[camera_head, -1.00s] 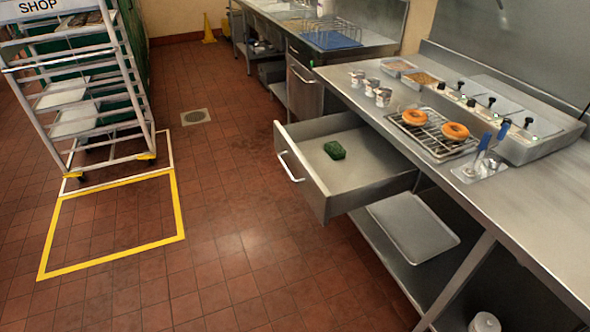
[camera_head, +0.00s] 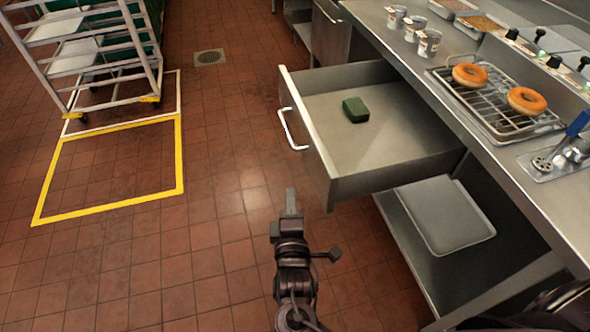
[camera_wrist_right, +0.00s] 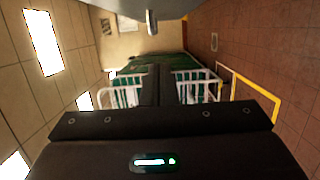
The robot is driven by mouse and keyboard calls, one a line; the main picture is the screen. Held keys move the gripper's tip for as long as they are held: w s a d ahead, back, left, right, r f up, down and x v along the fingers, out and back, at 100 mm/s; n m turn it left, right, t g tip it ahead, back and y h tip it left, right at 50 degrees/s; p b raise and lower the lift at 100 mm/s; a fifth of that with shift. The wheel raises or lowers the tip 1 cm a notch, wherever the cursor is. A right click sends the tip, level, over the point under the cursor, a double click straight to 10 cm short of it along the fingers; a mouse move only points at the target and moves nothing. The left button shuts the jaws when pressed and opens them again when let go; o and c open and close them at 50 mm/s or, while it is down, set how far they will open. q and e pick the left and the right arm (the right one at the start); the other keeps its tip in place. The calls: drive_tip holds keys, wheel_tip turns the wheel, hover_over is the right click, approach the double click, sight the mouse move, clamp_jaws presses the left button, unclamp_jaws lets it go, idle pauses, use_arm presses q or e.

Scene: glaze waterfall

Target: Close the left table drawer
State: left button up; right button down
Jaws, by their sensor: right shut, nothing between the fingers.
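The steel table drawer (camera_head: 312,140) stands pulled out from under the steel counter, to its left. Its bar handle (camera_head: 289,128) is on the front panel, facing left. A dark green block (camera_head: 355,110) lies inside the drawer. My right gripper (camera_head: 291,200) is shut and empty, below the handle in the picture and left of the drawer's near front corner, apart from the drawer. In the right wrist view, the shut fingers (camera_wrist_right: 160,85) show, with a grey surface and a bar, probably the drawer and handle, at the top edge. My left gripper is not in view.
The counter (camera_head: 425,90) carries cups (camera_head: 428,43), a wire rack with two doughnuts (camera_head: 527,100) and utensils. A tray (camera_head: 445,215) lies on the shelf below. A wheeled rack (camera_head: 100,55) stands at the upper left. The tiled floor left of the drawer is clear.

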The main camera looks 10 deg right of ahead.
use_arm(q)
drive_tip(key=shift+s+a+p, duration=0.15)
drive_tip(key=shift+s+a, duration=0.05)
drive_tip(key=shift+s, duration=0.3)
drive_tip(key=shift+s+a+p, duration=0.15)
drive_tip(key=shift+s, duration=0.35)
use_arm(e)
drive_tip(key=w+d, duration=0.5)
drive_tip(key=w, duration=0.4)
drive_tip(key=shift+d, duration=0.4)
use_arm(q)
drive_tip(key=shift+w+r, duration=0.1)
use_arm(e)
drive_tip(key=shift+w+d, duration=0.1)
drive_tip(key=shift+d, duration=0.05)
